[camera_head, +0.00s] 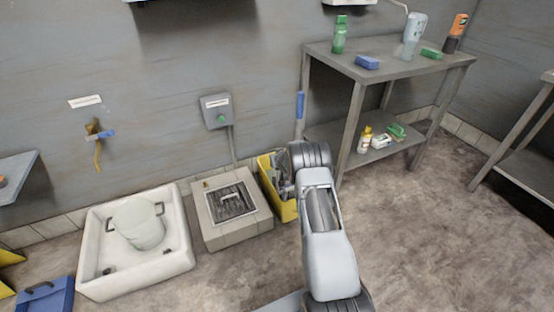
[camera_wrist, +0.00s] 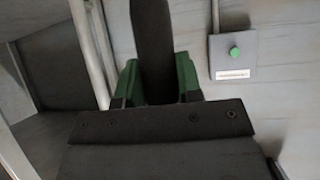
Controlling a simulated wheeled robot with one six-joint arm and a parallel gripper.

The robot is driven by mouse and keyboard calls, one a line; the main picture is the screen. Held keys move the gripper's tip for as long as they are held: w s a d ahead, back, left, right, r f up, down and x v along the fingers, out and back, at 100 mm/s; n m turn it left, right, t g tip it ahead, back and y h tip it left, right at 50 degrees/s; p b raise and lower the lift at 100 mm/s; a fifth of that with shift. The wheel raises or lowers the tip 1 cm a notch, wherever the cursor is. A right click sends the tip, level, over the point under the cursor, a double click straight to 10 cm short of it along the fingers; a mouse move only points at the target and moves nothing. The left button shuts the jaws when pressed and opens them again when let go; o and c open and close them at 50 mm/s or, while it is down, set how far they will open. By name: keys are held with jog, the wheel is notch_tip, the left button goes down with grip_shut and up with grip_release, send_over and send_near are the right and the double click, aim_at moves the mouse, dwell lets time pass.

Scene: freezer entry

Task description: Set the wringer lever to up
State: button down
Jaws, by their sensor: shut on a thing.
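The yellow mop bucket (camera_head: 288,208) stands on the floor by the wall, with a grey wringer (camera_head: 279,168) in its top. A bar with a blue grip (camera_head: 300,104) rises above it, and its lower end is hidden behind my arm; I cannot tell if this is the wringer lever. In the wrist view my gripper (camera_wrist: 158,78) has green-padded fingers shut on a dark upright bar (camera_wrist: 153,35), which seems to be the wringer lever. My fingertips are hidden behind my arm in the head view.
A metal table (camera_head: 400,72) with bottles and sponges stands close to the right. A floor drain block (camera_head: 238,236) and a white basin (camera_head: 180,262) are to the left. A wall box with a green button (camera_head: 216,110) hangs above. Open floor lies at the right front.

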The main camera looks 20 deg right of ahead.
jog(key=shift+w+r, duration=0.1)
jog(key=c, duration=0.8)
grip_release()
jog(key=shift+p+v, duration=1.05)
jog(key=shift+v, duration=5.75)
